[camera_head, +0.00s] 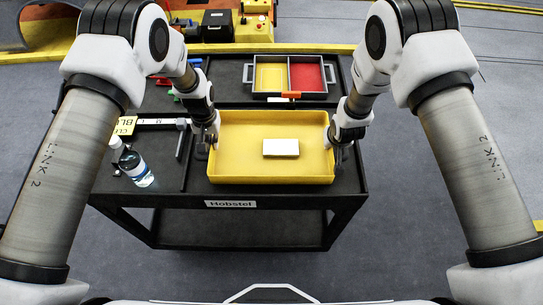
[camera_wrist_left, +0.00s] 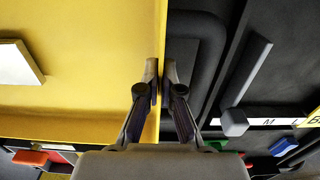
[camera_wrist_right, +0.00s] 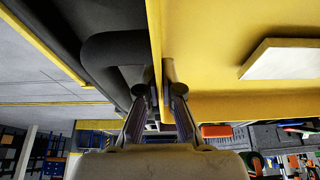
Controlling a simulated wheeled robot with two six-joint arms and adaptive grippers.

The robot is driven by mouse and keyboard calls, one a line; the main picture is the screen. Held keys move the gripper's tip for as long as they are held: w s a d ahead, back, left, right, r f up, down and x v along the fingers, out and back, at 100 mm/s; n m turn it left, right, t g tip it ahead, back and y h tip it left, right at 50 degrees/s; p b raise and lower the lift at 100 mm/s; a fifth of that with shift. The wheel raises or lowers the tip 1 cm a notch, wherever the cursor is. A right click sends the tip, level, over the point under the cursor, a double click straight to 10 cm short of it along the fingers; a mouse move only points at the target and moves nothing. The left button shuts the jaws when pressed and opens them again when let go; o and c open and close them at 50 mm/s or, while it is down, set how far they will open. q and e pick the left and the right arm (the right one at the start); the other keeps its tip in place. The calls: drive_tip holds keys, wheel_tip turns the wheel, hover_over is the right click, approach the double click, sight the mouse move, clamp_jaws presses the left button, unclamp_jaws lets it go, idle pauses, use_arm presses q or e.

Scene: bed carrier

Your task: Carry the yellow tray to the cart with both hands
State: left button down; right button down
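The yellow tray (camera_head: 228,170) is level at the front right of a black cart's top, with a white block (camera_head: 281,147) inside. I cannot tell whether it touches the top. My left gripper (camera_head: 212,146) is at its left wall; in the left wrist view the fingertips (camera_wrist_left: 161,70) close on the wall (camera_wrist_left: 162,30) from both sides. My right gripper (camera_head: 334,146) is at its right wall; in the right wrist view the fingertips (camera_wrist_right: 158,73) close on that wall (camera_wrist_right: 155,25). The block also shows in the left wrist view (camera_wrist_left: 18,63) and right wrist view (camera_wrist_right: 283,59).
The black cart (camera_head: 170,185) has a "Hobstel" label. A clear bottle (camera_head: 133,164) stands at its left front, near a yellow label (camera_head: 125,125) and a long grey tool (camera_head: 182,139). A grey tray (camera_head: 289,74) with yellow and red compartments lies behind. Open floor (camera_head: 440,190) lies right.

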use_arm(q)
drive_tip(key=shift+f+b, duration=0.35)
drive_tip(key=shift+f, duration=0.3)
use_arm(e)
drive_tip(key=shift+f, duration=0.65)
use_arm(q)
drive_tip(key=c, duration=1.8)
unclamp_jaws()
drive_tip(key=shift+f, duration=0.15)
use_arm(e)
drive_tip(key=c, duration=1.8)
unclamp_jaws()
drive_tip(key=shift+f, duration=0.2)
use_arm(q)
drive_tip(key=o, duration=0.5)
drive_tip(key=shift+r, duration=0.2)
use_arm(e)
drive_tip(key=o, duration=0.5)
drive_tip(key=shift+r, duration=0.2)
drive_tip(key=shift+r, duration=0.1)
